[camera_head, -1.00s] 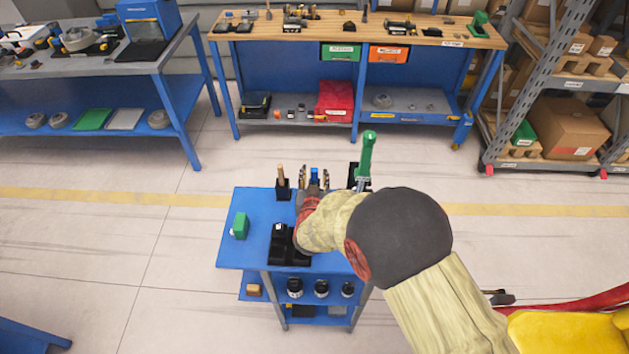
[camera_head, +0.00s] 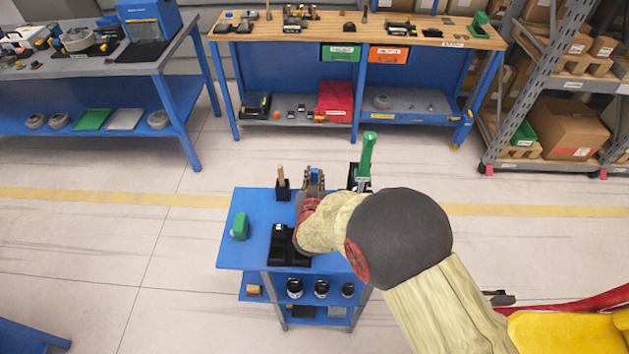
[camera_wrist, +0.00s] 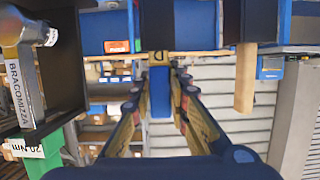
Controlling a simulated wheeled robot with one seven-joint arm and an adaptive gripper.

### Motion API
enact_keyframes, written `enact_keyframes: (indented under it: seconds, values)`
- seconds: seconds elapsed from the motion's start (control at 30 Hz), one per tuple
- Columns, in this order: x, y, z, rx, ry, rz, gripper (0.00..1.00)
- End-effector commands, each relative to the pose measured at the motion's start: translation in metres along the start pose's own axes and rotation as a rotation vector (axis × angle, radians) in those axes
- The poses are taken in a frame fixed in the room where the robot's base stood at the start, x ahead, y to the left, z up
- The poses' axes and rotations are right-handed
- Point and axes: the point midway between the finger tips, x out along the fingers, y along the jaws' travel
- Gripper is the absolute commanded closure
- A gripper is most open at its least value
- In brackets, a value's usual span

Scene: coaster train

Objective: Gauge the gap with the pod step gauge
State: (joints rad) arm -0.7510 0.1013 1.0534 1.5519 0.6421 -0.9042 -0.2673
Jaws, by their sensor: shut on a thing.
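My gripper (camera_head: 313,182) is over the back of the small blue cart, with its fingers closed in on a narrow blue piece (camera_head: 315,175). In the wrist view the blue piece (camera_wrist: 159,92) shows between the two fingers (camera_wrist: 160,70). It may be the pod step gauge, but its full shape is hidden by my fingers and wrist. I cannot tell whether it is lifted or still rests in a holder. No gap to be gauged can be made out clearly.
The blue cart top (camera_head: 252,200) holds a wooden-handled tool (camera_head: 281,175) in a black holder, a green block (camera_head: 240,226) and a black tray (camera_head: 284,248). A green-handled tool (camera_head: 367,155) stands right of my gripper. A wooden-topped workbench (camera_head: 345,27) is behind, across open floor.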

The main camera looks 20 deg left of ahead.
Motion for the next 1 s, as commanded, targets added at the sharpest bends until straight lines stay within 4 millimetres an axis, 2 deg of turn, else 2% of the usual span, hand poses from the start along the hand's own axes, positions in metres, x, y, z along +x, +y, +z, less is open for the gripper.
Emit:
enact_keyframes:
  seconds: [0.27, 0.37, 0.7, 0.83, 1.0]
  values:
    - [-0.001, 0.000, -0.004, 0.001, 0.001, 0.000, 1.00]
    - [-0.004, 0.000, -0.016, 0.002, 0.003, 0.000, 1.00]
    - [-0.023, 0.000, -0.076, 0.002, 0.003, -0.001, 1.00]
    - [-0.028, 0.000, -0.090, 0.001, 0.002, 0.000, 1.00]
    - [-0.030, 0.000, -0.096, 0.001, 0.000, 0.000, 1.00]
